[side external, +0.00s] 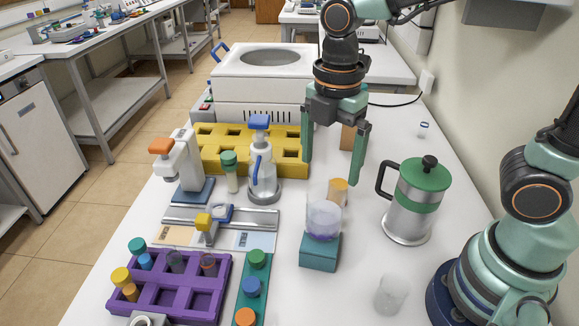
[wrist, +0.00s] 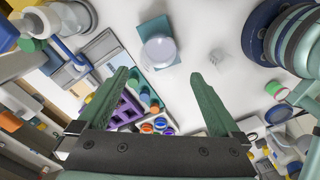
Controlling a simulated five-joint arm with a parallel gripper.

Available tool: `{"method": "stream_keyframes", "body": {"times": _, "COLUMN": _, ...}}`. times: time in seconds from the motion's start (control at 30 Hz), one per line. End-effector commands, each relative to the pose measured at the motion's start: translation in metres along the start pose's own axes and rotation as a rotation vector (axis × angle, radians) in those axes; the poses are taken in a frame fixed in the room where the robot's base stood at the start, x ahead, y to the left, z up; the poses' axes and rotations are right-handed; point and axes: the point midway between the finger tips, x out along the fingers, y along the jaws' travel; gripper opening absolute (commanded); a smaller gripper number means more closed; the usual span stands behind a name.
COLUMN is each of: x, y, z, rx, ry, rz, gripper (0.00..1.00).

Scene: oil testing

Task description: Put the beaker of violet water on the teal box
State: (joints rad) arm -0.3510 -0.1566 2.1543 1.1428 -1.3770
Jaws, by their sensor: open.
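The beaker of violet water (side external: 324,217) stands upright on top of the teal box (side external: 319,257), with a faint violet tint low in the glass. In the wrist view the beaker (wrist: 160,50) shows from above, with the teal box (wrist: 150,28) under it. My gripper (side external: 330,172) is open and empty, fingers pointing down, above and behind the beaker in the side view. Its fingers also show spread apart in the wrist view (wrist: 158,76), clear of the beaker.
A green-lidded press pot (side external: 411,205) stands to the right. An orange-topped container (side external: 338,191) stands just behind the beaker. A clear beaker (side external: 390,295) is at front right. A purple rack (side external: 178,302) and yellow rack (side external: 213,160) lie to the left.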

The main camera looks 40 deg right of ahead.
Motion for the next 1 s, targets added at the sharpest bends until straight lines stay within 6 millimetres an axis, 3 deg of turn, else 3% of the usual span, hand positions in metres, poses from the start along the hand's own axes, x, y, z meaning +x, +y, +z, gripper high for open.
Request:
{"method": "stream_keyframes", "body": {"times": 0.13, "x": -0.021, "y": 0.001, "z": 0.0, "rx": 0.0, "ry": 0.0, "rz": 0.003, "gripper": 1.0}}
{"method": "stream_keyframes", "body": {"times": 0.37, "x": -0.033, "y": -0.001, "z": 0.006, "rx": 0.08, "ry": 0.005, "rz": 0.023, "gripper": 1.0}}
{"method": "stream_keyframes", "body": {"times": 0.47, "x": -0.036, "y": -0.002, "z": 0.019, "rx": 0.27, "ry": 0.021, "rz": 0.077, "gripper": 1.0}}
{"method": "stream_keyframes", "body": {"times": 0.8, "x": -0.044, "y": -0.015, "z": 0.081, "rx": 1.267, "ry": 0.213, "rz": 0.335, "gripper": 1.0}}
{"method": "stream_keyframes", "body": {"times": 1.0, "x": -0.045, "y": -0.021, "z": 0.1, "rx": 1.611, "ry": 0.33, "rz": 0.41, "gripper": 1.0}}
